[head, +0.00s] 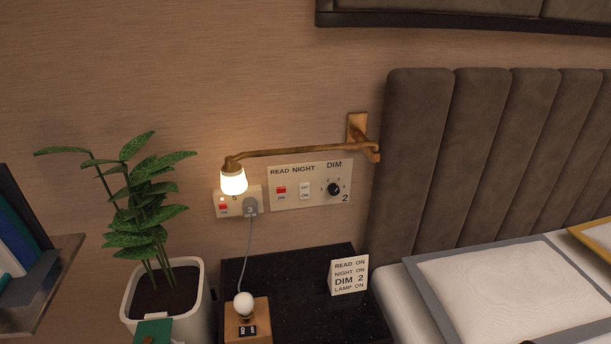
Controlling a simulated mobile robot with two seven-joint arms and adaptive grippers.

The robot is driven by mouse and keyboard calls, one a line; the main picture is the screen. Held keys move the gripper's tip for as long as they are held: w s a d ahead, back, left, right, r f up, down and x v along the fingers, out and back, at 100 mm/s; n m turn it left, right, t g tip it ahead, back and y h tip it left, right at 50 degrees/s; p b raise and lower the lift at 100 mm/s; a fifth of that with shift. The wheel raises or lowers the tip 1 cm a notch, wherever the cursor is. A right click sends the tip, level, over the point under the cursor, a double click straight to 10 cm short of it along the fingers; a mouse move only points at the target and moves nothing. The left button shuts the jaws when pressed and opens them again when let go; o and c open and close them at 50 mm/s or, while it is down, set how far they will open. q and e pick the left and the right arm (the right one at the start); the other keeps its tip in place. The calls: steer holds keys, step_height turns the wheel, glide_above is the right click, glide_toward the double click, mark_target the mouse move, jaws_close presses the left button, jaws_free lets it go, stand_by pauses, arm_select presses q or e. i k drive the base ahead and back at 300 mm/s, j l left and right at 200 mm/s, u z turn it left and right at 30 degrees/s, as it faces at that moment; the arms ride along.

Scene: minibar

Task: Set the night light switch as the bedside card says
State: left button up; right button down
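The night light switch (305,190) is a small white rocker under the word NIGHT on the cream wall panel (313,200). OFF shows on its upper part and ON on its lower part; which way it is tipped is too small to tell. Left of it is a red switch (281,190) under READ, and right of it a black dial (334,189) under DIM. The bedside card (348,277) stands on the black bedside top (305,318) and reads READ ON, NIGHT ON, DIM 2, LAMP ON. Neither gripper is clearly in view.
A lit lamp (233,182) on a brass arm (300,150) hangs just left of the panel. A socket plate (223,196) holds a grey plug (250,207). A small wooden switch box (248,320), a potted plant (150,215) and the padded headboard (418,140) stand nearby.

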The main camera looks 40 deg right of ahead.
mark_target(304, 188)
steer(key=z, duration=1.15)
